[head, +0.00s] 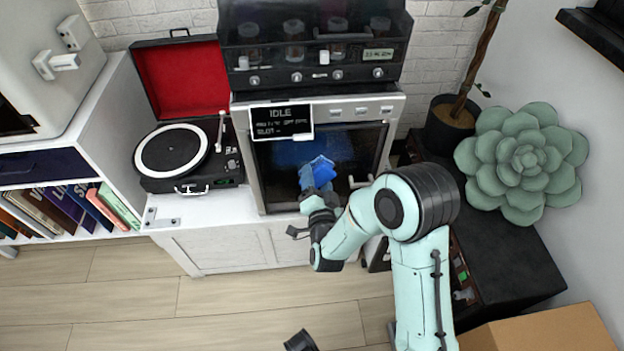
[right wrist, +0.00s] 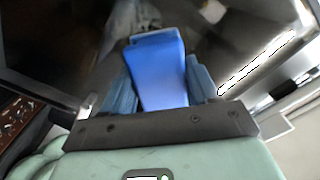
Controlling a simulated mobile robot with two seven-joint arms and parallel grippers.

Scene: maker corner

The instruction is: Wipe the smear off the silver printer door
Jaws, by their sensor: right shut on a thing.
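The silver printer (head: 245,150) stands on a white cabinet, its dark-windowed door (head: 280,178) facing me. My right gripper (head: 318,190) is in front of the door's lower middle, shut on a blue cloth (head: 322,166). In the right wrist view the cloth (right wrist: 160,70) sticks out beyond the fingers, close to the dark door pane; whether it touches cannot be told. A faint greyish patch (right wrist: 128,16) shows on the pane beyond the cloth, possibly the smear or a reflection. The gripper and cloth hide part of the door.
A door handle (head: 361,181) is just right of the cloth. A record player (head: 172,152) with a raised red lid stands left of the printer. A dark rack with jars (head: 312,50) sits above it. A potted plant (head: 455,125) and a large green succulent (head: 525,165) are at right.

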